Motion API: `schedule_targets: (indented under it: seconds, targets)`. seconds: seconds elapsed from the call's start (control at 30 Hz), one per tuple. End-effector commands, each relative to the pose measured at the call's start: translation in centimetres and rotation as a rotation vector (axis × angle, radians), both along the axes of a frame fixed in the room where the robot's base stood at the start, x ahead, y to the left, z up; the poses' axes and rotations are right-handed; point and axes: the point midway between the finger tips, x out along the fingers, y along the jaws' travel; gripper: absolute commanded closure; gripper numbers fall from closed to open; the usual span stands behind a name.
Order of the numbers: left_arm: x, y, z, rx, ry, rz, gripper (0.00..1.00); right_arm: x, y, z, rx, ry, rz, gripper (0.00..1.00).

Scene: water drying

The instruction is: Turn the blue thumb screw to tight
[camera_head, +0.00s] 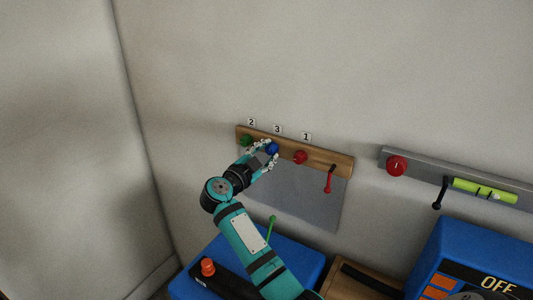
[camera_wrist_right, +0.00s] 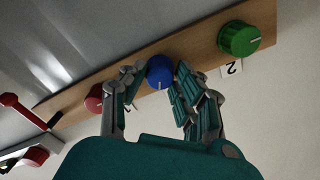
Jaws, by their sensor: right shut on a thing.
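The blue thumb screw (camera_head: 272,148) is on a wooden board (camera_head: 327,164) on the wall, below the label 3. It also shows in the right wrist view (camera_wrist_right: 159,72) as a ribbed knob with a small white mark. My right gripper (camera_head: 268,152) reaches up to it with one finger on each side, shut on it. In the right wrist view the fingers (camera_wrist_right: 153,84) flank the knob and hide part of its sides. My left gripper is not in view.
A green knob (camera_head: 246,140) and a red knob (camera_head: 300,157) flank the blue one closely. A red lever (camera_head: 328,180) hangs at the board's right end.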

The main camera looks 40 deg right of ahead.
Motion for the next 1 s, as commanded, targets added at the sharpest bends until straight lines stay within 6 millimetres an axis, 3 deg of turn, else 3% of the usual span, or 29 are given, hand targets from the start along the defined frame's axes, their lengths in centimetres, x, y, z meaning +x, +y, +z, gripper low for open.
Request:
schedule_targets:
  seconds: [0.3, 0.8, 0.83, 1.0]
  targets:
    - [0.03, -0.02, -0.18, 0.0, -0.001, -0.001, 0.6, -0.01, 0.09, -0.25, 0.052, -0.113, 0.0, 1.0]
    - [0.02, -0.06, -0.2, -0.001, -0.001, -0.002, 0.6, -0.01, 0.06, -0.23, 0.059, -0.132, 0.0, 1.0]
    - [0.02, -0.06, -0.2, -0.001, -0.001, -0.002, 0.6, -0.02, 0.06, -0.24, 0.059, -0.132, 0.0, 0.69]
    - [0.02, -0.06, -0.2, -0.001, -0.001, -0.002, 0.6, -0.01, 0.04, -0.17, 0.058, -0.133, 0.0, 0.47]
